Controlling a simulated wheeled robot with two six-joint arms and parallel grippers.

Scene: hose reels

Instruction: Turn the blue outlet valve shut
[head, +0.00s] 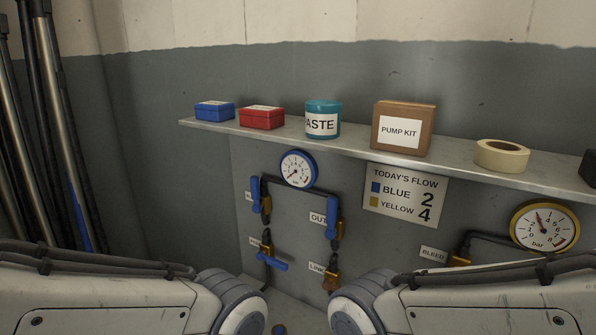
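The blue outlet valve (335,217) is on the wall panel right of centre, beside a partly hidden label reading "OUT" (317,217). Its blue lever stands upright, in line with the black pipe. Another blue lever (256,193) stands upright at the upper left of the same pipework. Below it, a blue lever (272,262) lies crosswise. A blue-rimmed gauge (298,169) sits above, its needle pointing to the lower left. My two arms enter from the lower left and lower right, and neither gripper is in view.
A brass valve (331,281) labelled "LINK" sits under the outlet valve. A shelf (357,147) above carries boxes, a paste tin and tape. A flow sign (405,195) reads blue 2, yellow 4. A yellow gauge (544,226) and bleed valve (461,257) are at right.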

